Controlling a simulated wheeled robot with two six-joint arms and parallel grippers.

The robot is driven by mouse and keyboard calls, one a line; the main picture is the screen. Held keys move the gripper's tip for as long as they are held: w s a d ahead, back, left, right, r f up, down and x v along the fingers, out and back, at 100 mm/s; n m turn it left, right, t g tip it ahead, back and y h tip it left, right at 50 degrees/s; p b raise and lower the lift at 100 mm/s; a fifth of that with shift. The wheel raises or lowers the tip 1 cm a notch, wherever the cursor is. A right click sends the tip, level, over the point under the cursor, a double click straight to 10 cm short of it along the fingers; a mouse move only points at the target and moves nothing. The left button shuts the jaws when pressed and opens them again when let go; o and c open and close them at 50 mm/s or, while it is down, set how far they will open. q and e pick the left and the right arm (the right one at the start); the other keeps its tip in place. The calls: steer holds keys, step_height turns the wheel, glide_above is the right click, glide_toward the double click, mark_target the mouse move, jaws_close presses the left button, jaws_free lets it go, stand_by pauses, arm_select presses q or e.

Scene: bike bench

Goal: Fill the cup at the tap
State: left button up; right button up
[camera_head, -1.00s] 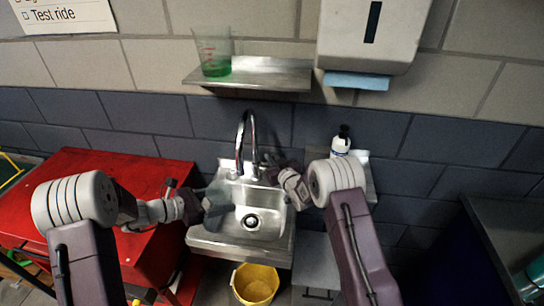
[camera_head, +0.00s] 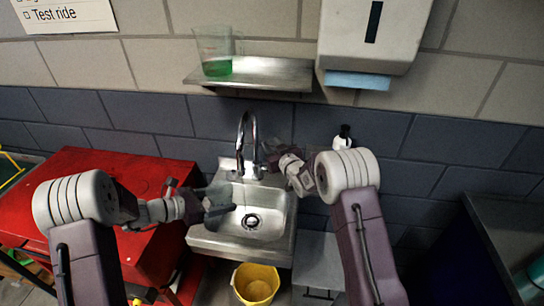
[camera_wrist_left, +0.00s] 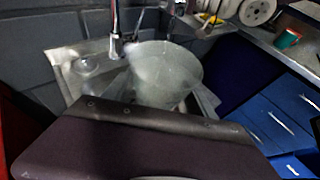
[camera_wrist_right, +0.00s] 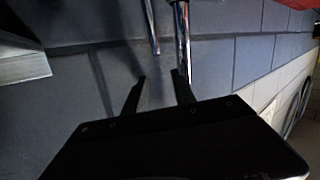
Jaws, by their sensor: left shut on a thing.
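A clear, see-through cup (camera_wrist_left: 165,75) shows in the left wrist view beside the chrome tap (camera_wrist_left: 116,42). My left gripper (camera_head: 214,206) is shut on the cup at the left side of the sink basin. The cup is hard to make out in the head view. The tap (camera_head: 241,138) arches up behind the basin, its spout above the sink. I cannot tell whether the cup is directly under the spout, or whether water runs. My right gripper (camera_wrist_right: 158,92) is open and empty near the tap, its fingers apart in the right wrist view.
The steel sink (camera_head: 275,232) sits between a red cabinet (camera_head: 85,180) and a grey panel. A jug with green liquid (camera_head: 217,66) stands on the wall shelf (camera_head: 270,75). A soap bottle (camera_head: 343,140) is right of the tap. A yellow bucket (camera_head: 256,284) stands below.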

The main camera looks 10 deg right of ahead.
step_height(320, 180, up, 4)
steer(key=shift+a, duration=0.1)
steer(key=c, duration=0.4)
steer(key=a, duration=0.1)
steer(key=s+a+f+g, duration=0.1)
steer(key=a+f+g, duration=0.1)
steer(key=shift+s+a+f, duration=0.15)
steer(key=shift+s+a, duration=0.2)
jaws_close()
steer(key=s+a+f+g+h, duration=0.2)
steer(key=s+f+g, duration=0.1)
steer(key=s+g, duration=0.1)
steer(key=s+d+r+m+h, duration=0.1)
steer(key=s+r+m+h, duration=0.15)
steer(key=s+r, duration=0.35)
steer(key=s+d+r+m+h, duration=0.1)
steer(key=s+r+m+h, duration=0.15)
steer(key=r, duration=0.55)
steer(key=shift+m+y, duration=0.3)
steer(key=x, duration=1.3)
steer(key=s+f+x, duration=0.1)
steer(key=x, duration=0.6)
steer(key=shift+d, duration=0.15)
